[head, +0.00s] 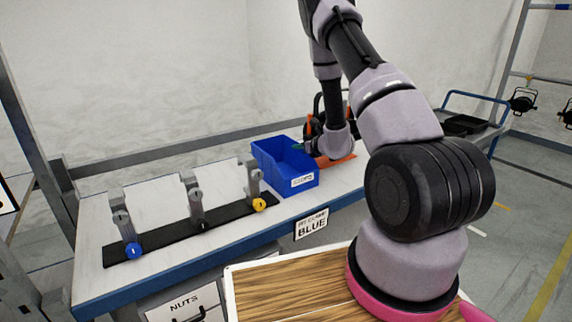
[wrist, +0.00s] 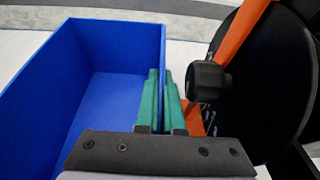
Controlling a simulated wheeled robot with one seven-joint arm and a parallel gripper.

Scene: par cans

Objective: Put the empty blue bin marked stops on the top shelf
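The blue bin (head: 272,170) stands on the workbench in the head view, with a white label (head: 302,181) on its front that seems to read STOPS. Its inside is empty in the wrist view, where the bin (wrist: 55,85) fills the left side. My gripper (head: 299,147) is at the bin's right wall. In the wrist view its green fingers (wrist: 163,100) are close together, one on each side of that wall, and look shut on it. My wrist partly hides the bin's far right side in the head view. I cannot make out a top shelf.
An orange-and-black lamp (wrist: 265,90) is close right of my fingers. A black mat (head: 180,233) with several grey clamps and blue, black and yellow knobs lies left of the bin on the workbench (head: 130,205). A blue-railed cart (head: 470,124) stands at right.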

